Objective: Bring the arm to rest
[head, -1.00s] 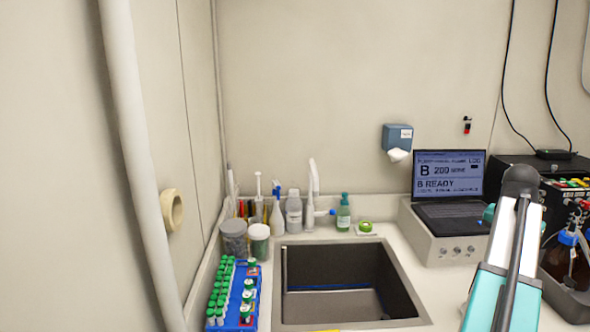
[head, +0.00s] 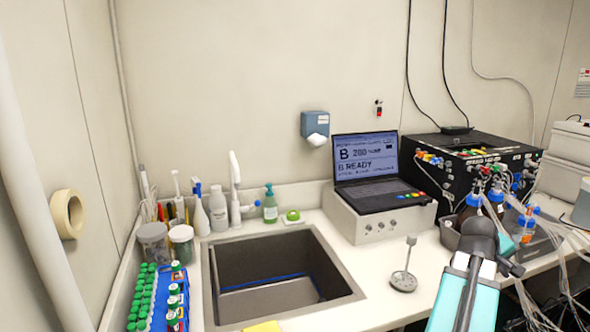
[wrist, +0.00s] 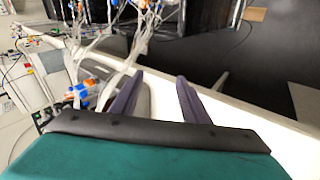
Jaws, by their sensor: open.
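My arm shows in the head view at the lower right as a teal and white link with dark joints, in front of the bench's right part. My gripper's jaws do not show in the head view. In the wrist view my gripper (wrist: 157,88) has two purple fingers that stand apart with nothing between them. Past the fingers lie a white bench edge and a dark floor. Clear tubing and an orange and blue fitting (wrist: 82,92) show to the left of the fingers.
A sink (head: 280,285) lies in the bench. A laptop (head: 375,195) sits on a white unit. A black box (head: 480,165), bottles and tubing stand near my arm at the right. A blue rack (head: 160,312) holds several green-capped tubes. A small grey stand (head: 404,281) is on the bench.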

